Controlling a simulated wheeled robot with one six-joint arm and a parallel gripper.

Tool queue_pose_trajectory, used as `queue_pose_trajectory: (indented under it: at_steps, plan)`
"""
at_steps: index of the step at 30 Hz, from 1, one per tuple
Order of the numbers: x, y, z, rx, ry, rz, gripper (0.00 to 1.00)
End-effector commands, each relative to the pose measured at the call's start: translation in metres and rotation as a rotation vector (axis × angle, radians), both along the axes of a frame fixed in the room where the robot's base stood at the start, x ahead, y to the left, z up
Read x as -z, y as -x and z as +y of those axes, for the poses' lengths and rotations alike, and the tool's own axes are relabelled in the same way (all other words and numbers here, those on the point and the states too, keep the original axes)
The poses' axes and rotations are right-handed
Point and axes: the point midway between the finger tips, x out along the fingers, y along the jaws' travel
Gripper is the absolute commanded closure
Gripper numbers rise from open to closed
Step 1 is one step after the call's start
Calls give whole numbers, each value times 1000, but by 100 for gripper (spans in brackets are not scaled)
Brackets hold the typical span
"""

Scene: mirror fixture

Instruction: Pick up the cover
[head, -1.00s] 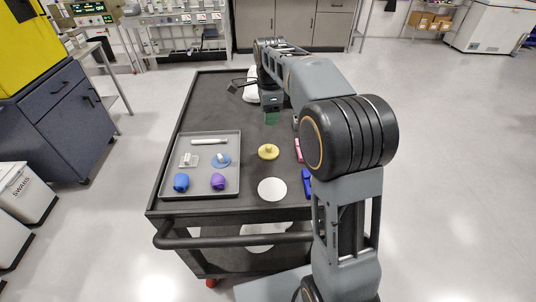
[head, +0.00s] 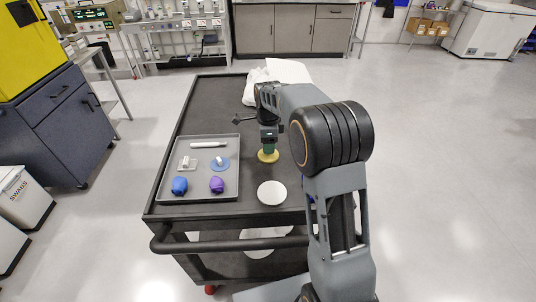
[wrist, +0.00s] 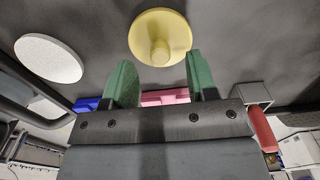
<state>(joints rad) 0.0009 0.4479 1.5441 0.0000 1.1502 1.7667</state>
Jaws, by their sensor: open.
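The cover appears to be the yellow round disc with a central knob (head: 268,157) on the dark cart top. In the wrist view the yellow cover (wrist: 160,25) is at the top centre, its knob facing the camera. My gripper (head: 268,147) is right over the cover in the head view and hides part of it. In the wrist view my gripper (wrist: 163,74) shows two green fingers spread apart, with nothing held between them. The knob lines up roughly midway between the fingers, beyond their tips. I cannot tell the exact height gap.
A grey tray (head: 200,173) on the left holds several small items, including a blue and a purple one. A white disc (head: 272,193) lies nearer the cart's front edge. Pink (wrist: 165,97) and blue (wrist: 86,104) pieces lie close by. A white bundle (head: 255,88) sits at the back.

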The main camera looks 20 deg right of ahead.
Motion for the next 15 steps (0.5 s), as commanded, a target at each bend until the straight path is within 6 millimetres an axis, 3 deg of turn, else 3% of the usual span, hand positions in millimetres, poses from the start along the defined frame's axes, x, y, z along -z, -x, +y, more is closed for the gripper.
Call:
queue_pose_trajectory:
  at_steps: [6,15]
  plan:
    - [24,0,-1,0,0,0,47]
    - [27,0,0,0,0,0,47]
